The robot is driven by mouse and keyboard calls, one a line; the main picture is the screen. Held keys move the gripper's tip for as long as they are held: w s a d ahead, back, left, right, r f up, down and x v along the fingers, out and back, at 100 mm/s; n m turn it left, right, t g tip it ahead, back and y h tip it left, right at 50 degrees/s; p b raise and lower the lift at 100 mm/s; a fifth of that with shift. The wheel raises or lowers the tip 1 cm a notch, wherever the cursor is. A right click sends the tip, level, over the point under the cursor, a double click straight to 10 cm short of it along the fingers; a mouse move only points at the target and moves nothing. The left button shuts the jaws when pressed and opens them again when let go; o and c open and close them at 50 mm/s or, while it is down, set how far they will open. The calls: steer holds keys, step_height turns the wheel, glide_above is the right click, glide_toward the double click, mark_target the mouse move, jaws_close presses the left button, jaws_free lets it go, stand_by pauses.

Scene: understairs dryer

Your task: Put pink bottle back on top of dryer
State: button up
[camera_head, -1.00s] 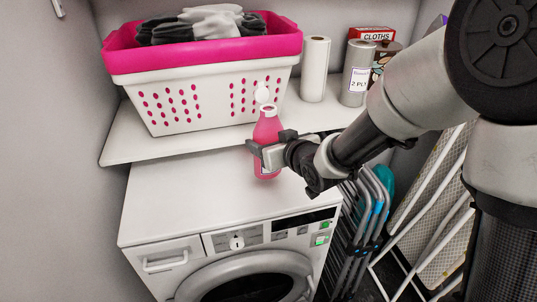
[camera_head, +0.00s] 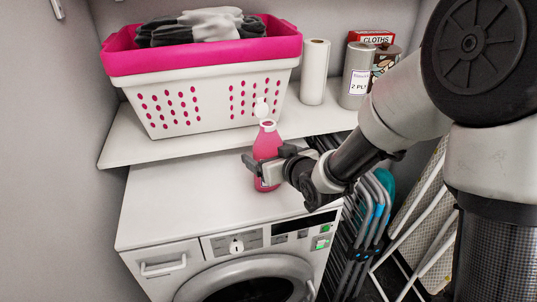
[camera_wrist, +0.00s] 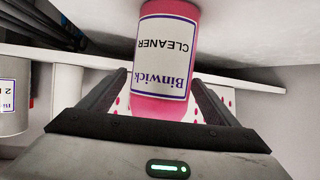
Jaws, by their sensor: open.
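The pink bottle (camera_head: 267,143) with a white cap stands upright on the white dryer top (camera_head: 190,200), near its back right, just in front of the shelf. My gripper (camera_head: 262,165) is around the bottle at its lower half, with one finger on each side. In the wrist view the bottle (camera_wrist: 166,50) shows its "Binwick CLEANER" label, upside down. There the open fingers of my gripper (camera_wrist: 158,82) flank it, with a gap visible on each side.
A shelf (camera_head: 180,149) above the dryer's back holds a pink and white laundry basket (camera_head: 205,95), a paper roll (camera_head: 314,72) and cans. Folded chairs (camera_head: 365,215) stand right of the dryer. The dryer top's left and front are clear.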

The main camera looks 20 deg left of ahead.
steer(key=shift+r, duration=0.1)
steer(key=shift+d+r, duration=0.1)
steer(key=shift+r, duration=0.05)
steer(key=b+v, duration=0.2)
steer(key=v, duration=0.9)
steer(key=s+d+r+m+h, duration=0.2)
steer(key=d+m+h, duration=0.15)
steer(key=d, duration=0.65)
steer(key=s+d+r+m+h, duration=0.15)
steer(key=d+h, duration=0.35)
steer(key=d, duration=0.5)
steer(key=s+d+r+m+g, duration=0.1)
steer(key=s+d+m+g, duration=0.2)
steer(key=s, duration=1)
steer(key=shift+s+d+g+h, duration=0.35)
steer(key=shift+s+d+g, duration=0.05)
steer(key=shift+d+g, duration=0.45)
